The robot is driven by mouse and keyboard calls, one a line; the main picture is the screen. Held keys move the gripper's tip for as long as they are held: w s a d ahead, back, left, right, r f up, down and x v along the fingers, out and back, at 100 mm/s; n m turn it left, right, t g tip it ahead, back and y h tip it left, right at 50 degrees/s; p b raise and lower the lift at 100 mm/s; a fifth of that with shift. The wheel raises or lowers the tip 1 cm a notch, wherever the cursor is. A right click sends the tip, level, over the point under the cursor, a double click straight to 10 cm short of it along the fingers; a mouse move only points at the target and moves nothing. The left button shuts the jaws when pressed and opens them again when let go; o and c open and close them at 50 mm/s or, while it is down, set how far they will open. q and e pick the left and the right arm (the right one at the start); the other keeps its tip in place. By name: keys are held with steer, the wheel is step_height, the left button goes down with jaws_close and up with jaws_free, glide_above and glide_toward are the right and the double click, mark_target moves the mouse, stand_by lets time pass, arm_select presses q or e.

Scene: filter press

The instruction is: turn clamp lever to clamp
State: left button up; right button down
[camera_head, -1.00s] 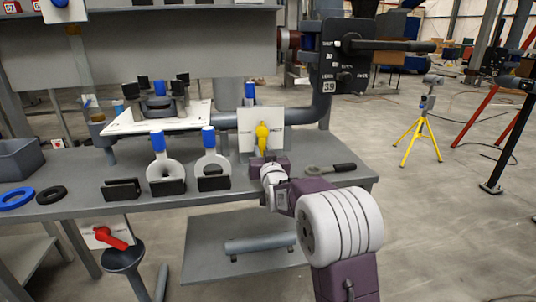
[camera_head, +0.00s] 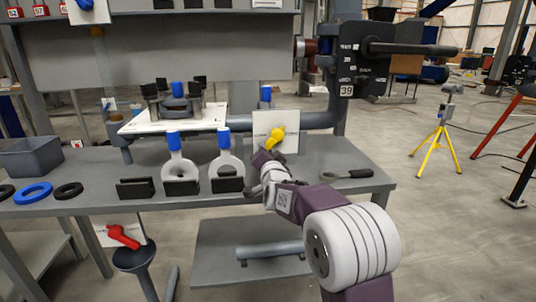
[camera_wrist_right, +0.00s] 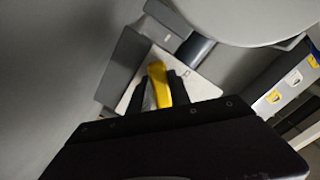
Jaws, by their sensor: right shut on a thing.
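The yellow lever (camera_head: 276,140) is mounted on a white plate (camera_head: 289,120) at the back of the bench and leans up to the right. My right gripper (camera_head: 266,157) is at its lower end. In the right wrist view the yellow lever (camera_wrist_right: 158,82) lies between the two dark fingers of my right gripper (camera_wrist_right: 162,90), which is shut on it. The plate's lettering is too small to read. My left gripper is not in view.
A red lever (camera_head: 123,237) sits lower left. White ring-shaped pieces with blue tops (camera_head: 180,170) stand left of my right arm. A dark-handled tool (camera_head: 347,174) lies to its right. A black box marked 39 (camera_head: 365,62) is above right.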

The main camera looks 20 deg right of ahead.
steer(key=shift+m, duration=0.3)
steer(key=c, duration=1.2)
jaws_free()
steer(key=shift+a+r, duration=0.1)
steer(key=p+v, duration=0.1)
steer(key=v, duration=0.7)
steer(key=shift+s, duration=0.15)
steer(key=shift+s+a, duration=0.15)
steer(key=shift+s, duration=0.25)
